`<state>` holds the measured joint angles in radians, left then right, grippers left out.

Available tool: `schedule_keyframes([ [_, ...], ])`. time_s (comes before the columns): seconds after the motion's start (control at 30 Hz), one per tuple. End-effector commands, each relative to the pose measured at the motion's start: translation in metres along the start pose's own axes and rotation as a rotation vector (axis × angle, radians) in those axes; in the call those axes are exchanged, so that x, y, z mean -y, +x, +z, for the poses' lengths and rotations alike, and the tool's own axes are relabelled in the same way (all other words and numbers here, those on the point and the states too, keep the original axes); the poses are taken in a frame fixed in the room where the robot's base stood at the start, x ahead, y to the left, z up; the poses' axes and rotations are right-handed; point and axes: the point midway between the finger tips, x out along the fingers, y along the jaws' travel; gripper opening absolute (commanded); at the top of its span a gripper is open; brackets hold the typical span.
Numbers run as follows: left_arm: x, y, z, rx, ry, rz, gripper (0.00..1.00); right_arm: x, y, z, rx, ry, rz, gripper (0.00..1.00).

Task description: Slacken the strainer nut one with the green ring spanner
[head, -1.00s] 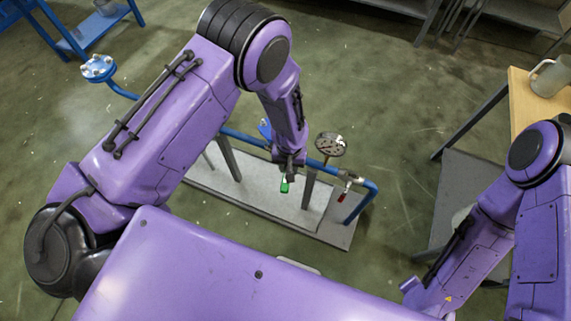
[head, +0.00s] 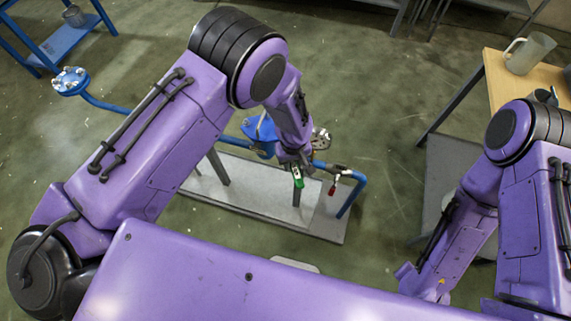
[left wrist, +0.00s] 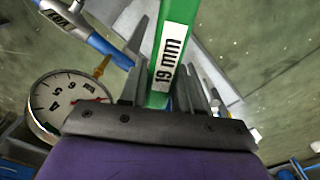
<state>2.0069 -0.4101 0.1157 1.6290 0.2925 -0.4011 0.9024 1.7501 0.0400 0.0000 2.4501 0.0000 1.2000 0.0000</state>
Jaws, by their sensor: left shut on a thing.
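My left gripper (head: 296,162) is shut on the green ring spanner (head: 298,181), beside the pressure gauge and over the blue pipe run. In the left wrist view the spanner (left wrist: 171,55) runs up from between the fingers (left wrist: 160,95), with a white "19 mm" label; its far end is out of frame. A blue fitting (head: 261,132), which may be the strainer, sits on the pipe just left of the gripper, partly behind my arm. I cannot make out its nuts. My right arm shows at the right, but its gripper is not visible.
The gauge (head: 322,140) is close to the gripper; its dial (left wrist: 72,102) shows in the left wrist view. A red-handled valve (head: 333,186) is to the right. A blue flange with bolts (head: 70,81) stands left. A wooden table with a jug (head: 530,52) is at right.

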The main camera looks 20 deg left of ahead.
Motion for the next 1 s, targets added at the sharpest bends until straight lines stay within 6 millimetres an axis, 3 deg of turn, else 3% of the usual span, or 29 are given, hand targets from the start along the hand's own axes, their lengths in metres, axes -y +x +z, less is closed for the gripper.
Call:
schedule_keyframes([
  [0.37, -0.006, 0.001, 0.0, -0.001, -0.041, 0.001, 0.0, 0.001, 0.005, 0.002, 0.0, 0.0, 0.0, 0.0],
  [0.6, -0.03, 0.004, -0.003, -0.002, -0.194, 0.003, 0.0, 0.002, 0.027, 0.011, 0.0, 0.0, 0.0, 0.0],
  [1.0, -0.036, 0.001, -0.004, -0.002, -0.246, 0.001, 0.0, 0.003, 0.03, 0.012, 0.0, 0.0, 0.0, 0.0],
])
